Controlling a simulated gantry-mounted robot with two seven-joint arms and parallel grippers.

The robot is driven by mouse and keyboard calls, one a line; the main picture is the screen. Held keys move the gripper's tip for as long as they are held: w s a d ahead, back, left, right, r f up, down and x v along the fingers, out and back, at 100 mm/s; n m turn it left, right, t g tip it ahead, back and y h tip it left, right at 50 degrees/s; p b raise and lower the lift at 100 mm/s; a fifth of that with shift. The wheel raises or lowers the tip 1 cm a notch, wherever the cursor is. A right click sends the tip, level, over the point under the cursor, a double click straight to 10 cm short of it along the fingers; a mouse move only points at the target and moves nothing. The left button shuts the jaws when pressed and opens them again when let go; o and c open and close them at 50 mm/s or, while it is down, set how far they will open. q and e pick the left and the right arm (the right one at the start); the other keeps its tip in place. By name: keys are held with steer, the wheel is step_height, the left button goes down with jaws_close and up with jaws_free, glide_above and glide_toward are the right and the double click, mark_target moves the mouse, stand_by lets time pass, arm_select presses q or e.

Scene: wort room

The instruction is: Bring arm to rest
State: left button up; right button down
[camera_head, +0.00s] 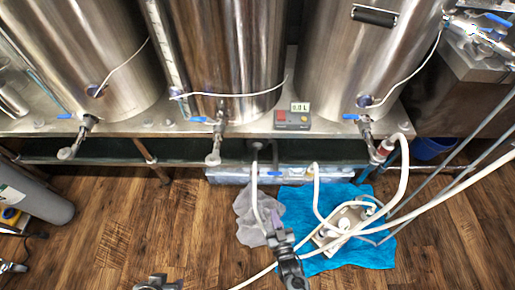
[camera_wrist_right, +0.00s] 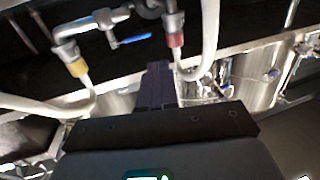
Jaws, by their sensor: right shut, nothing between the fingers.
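My right gripper (camera_head: 277,232) comes up from the bottom edge in the head view, over the grey cloth and floor. Its fingers are together with nothing between them. In the right wrist view the dark fingers (camera_wrist_right: 160,82) point up the picture, closed. A grey metallic part that looks like my left gripper (camera_head: 158,284) just enters at the bottom edge; its fingers are not clear.
Steel tanks (camera_head: 235,50) with valves stand on a metal bench (camera_head: 250,124) at the back. A red-and-grey scale (camera_head: 292,119) sits there. White hoses (camera_head: 404,165) hang down at right.

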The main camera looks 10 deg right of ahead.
steer(key=s+d+r+g+p, duration=0.25)
steer(key=r+p, duration=0.35)
steer(key=r, duration=0.4)
steer(key=s+d+r+g+p, duration=0.25)
steer(key=r+p, duration=0.35)
steer(key=r, duration=0.3)
steer(key=s+d+r+g+p, duration=0.15)
steer(key=d+r+p, duration=0.35)
steer(key=r, duration=0.5)
steer(key=s+r+n+g+h+p, duration=0.1)
steer(key=s+r+g, duration=0.3)
steer(key=s, duration=0.2)
steer(key=s+r+g+p, duration=0.1)
steer(key=s+r+g, duration=0.25)
steer(key=s, duration=0.35)
step_height(320, 180, up, 38)
steer(key=f+p, duration=0.1)
steer(key=p, duration=3.7)
step_height(320, 180, down, 56)
steer(key=b, duration=5.7)
steer(key=shift+w+d, duration=0.25)
steer(key=shift+w, duration=0.05)
